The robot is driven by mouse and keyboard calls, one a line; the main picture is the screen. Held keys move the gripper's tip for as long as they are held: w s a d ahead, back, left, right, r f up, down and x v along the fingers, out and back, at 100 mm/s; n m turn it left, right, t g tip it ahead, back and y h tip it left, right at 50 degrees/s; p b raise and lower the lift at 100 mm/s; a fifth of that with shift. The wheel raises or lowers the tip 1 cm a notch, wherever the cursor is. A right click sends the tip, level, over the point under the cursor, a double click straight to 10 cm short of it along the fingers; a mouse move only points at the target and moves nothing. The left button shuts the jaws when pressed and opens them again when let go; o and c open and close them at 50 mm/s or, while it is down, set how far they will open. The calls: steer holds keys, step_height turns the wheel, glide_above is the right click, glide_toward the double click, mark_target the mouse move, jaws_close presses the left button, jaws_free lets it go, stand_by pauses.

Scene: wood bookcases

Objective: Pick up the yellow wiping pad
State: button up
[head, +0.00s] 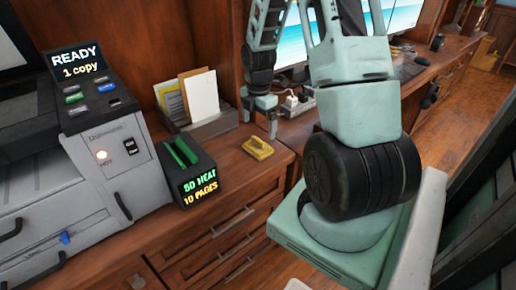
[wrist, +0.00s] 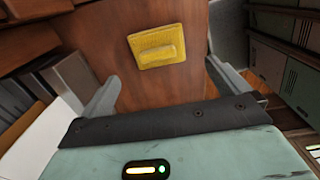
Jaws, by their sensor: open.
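The yellow wiping pad (head: 258,149) lies flat on the wooden desktop, to the right of the small black laminator-like box. In the wrist view the pad (wrist: 158,47) is a yellow square with a raised grip bar on top. My gripper (head: 260,123) hangs above the desk just behind the pad in the head view. In the wrist view its two fingers (wrist: 161,82) are spread wide, with the pad beyond them and roughly centred between them. The gripper is open, empty and apart from the pad.
A black box reading "50 HEAT 10 PAGES" (head: 184,170) stands left of the pad. A paper holder (head: 208,127) stands behind it, and a grey printer (head: 112,160) stands at far left. A white power strip (head: 296,106) lies behind my gripper. Bare desktop surrounds the pad.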

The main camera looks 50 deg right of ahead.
mark_target(258, 139)
step_height(258, 139, down, 8)
steer(key=shift+w+d+r, duration=0.1)
steer(key=shift+w+r, duration=0.05)
steer(key=shift+r, duration=0.05)
steer(key=c, duration=1)
